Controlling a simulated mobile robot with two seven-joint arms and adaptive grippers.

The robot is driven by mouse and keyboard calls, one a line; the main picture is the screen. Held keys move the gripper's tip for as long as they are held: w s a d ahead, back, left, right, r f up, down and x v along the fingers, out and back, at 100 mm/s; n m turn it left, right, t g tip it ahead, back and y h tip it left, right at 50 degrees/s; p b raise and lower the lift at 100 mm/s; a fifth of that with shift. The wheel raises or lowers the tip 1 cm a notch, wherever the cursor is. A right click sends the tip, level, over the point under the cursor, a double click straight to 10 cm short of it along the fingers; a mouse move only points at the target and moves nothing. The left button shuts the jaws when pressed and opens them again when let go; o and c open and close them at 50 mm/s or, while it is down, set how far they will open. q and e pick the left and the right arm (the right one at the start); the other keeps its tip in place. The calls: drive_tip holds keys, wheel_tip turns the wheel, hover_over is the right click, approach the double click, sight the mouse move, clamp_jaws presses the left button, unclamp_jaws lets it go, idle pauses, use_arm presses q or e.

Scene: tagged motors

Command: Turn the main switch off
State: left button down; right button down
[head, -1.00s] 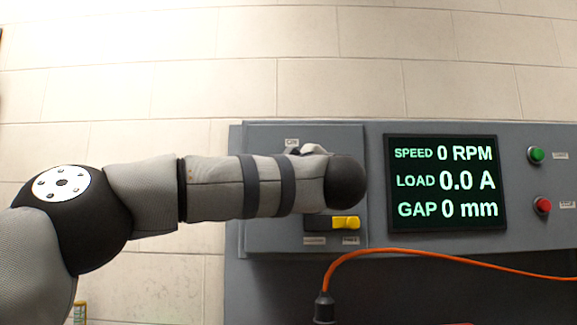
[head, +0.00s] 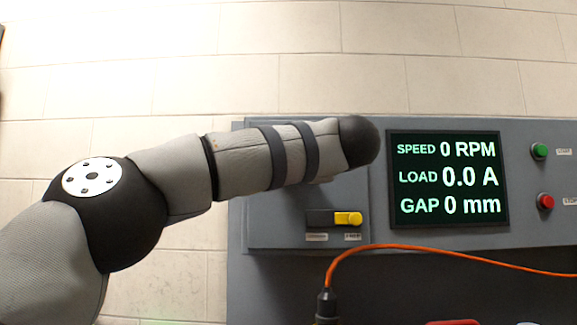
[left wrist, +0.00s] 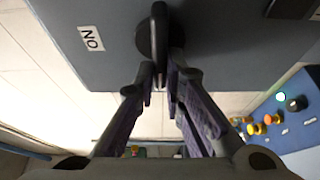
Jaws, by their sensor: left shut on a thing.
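The main switch (left wrist: 158,25) shows in the left wrist view as a black rotary knob with a bar handle on a grey-blue panel. An "ON" label (left wrist: 91,39) is on the panel to its left. My left gripper (left wrist: 161,82) has its two fingers on either side of the bar and is shut on it. The bar runs lengthwise between the fingers. In the head view my left forearm and black wrist cover the switch and the gripper. My right gripper is in neither view.
A yellow slider (head: 348,218) sits at the right of its slot below my arm. The display (head: 447,179) reads 0 RPM, 0.0 A, 0 mm. Green (head: 540,150) and red (head: 545,201) buttons are further right. An orange cable (head: 430,250) crosses below.

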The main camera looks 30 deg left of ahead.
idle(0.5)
use_arm(q)
drive_tip(key=c, duration=1.7)
unclamp_jaws()
drive_tip(key=v, duration=1.2)
